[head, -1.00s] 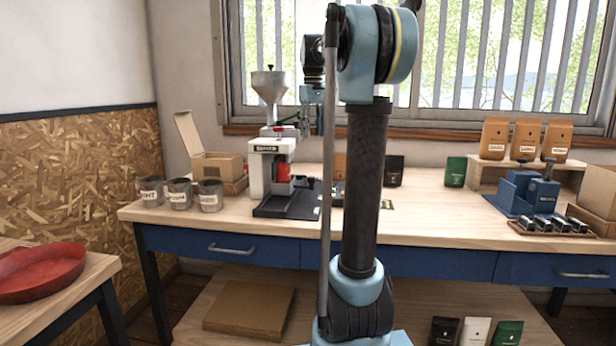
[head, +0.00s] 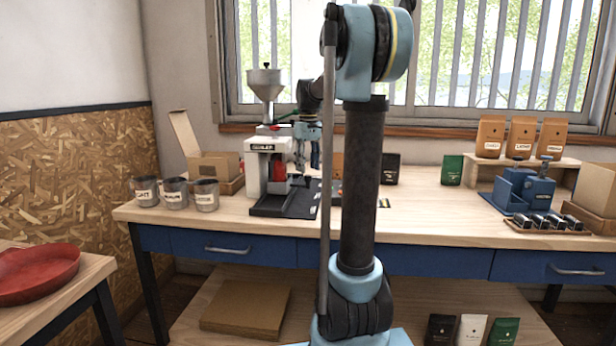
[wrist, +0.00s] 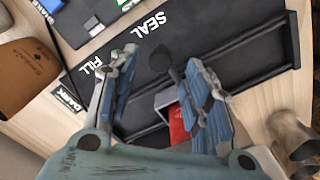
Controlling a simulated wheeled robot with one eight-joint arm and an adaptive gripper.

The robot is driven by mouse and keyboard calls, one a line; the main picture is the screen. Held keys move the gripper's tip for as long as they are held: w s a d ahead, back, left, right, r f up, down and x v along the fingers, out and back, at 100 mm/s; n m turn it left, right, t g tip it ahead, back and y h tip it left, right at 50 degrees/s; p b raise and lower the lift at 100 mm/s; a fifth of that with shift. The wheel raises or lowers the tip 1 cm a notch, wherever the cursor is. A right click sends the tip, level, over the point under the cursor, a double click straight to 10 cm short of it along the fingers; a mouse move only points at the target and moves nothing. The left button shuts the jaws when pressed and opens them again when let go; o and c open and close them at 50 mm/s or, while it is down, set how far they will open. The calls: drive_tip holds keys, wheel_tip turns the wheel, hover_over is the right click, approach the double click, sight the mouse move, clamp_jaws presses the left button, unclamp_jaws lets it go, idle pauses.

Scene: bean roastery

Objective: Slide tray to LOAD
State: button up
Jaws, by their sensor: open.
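The black track (wrist: 245,58) carries the white words FILL and SEAL in the wrist view; LOAD is not readable. A grey holder, seemingly the tray (wrist: 160,101), sits on the track with a red pouch (wrist: 180,125) in it. A dark round knob (wrist: 160,61) stands up beside the holder, near the SEAL word. My gripper (wrist: 158,62) is open, with one blue finger on each side of the knob in the picture; I cannot tell whether they touch it. In the head view my gripper (head: 311,160) hangs above the black base (head: 280,205), just right of the sealer (head: 266,165).
Three labelled cups (head: 175,194) and an open carton (head: 214,166) stand left of the machine. A blue device (head: 524,190) stands at the far right. A brown bag (wrist: 25,75) and a DARK label (wrist: 71,94) lie left in the wrist view.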

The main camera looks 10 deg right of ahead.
drive_tip(key=shift+f, duration=1.9)
clamp_jaws()
